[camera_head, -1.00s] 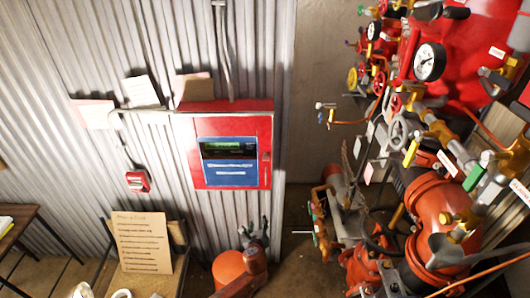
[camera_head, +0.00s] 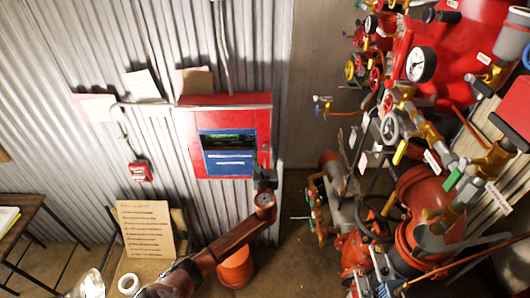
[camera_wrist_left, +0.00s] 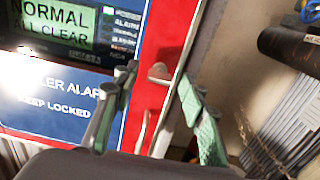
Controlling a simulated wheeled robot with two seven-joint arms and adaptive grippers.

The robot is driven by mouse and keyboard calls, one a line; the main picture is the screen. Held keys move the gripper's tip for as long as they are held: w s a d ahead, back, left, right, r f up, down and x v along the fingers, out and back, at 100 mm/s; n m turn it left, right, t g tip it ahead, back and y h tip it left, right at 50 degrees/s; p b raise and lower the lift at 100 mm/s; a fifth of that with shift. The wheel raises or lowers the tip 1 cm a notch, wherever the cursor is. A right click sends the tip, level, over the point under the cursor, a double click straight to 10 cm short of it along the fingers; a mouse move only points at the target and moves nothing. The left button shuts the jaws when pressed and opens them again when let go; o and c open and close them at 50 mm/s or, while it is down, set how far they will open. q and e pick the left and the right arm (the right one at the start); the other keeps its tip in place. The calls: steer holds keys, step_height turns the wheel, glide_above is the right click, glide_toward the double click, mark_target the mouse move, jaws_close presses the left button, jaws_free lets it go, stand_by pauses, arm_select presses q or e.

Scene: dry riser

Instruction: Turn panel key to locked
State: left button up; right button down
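The red alarm panel (camera_head: 183,140) hangs on the corrugated wall, with a blue face (camera_head: 228,163) and a small display. In the left wrist view the display (camera_wrist_left: 50,28) reads "NORMAL ALL CLEAR", and the blue label (camera_wrist_left: 60,98) includes "KEEP LOCKED". A small metal key piece (camera_wrist_left: 160,73) sits on the panel's red right border. My left gripper (camera_head: 265,176) is at the panel's lower right edge. In the wrist view its green-padded fingers (camera_wrist_left: 156,80) stand apart on either side of the key, with no clear contact. The key's exact angle is unclear. My right gripper is out of view.
Red valves, gauges and pipes (camera_head: 415,215) crowd the right side. A small red call point (camera_head: 140,171) is on the wall at left. A written board (camera_head: 146,229) stands below, and an orange rounded object (camera_head: 237,268) sits on the floor by my arm.

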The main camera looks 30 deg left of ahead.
arm_select(q)
steer(key=shift+w+a, duration=0.25)
steer(key=shift+w, duration=0.1)
steer(key=shift+c, duration=0.4)
jaws_close()
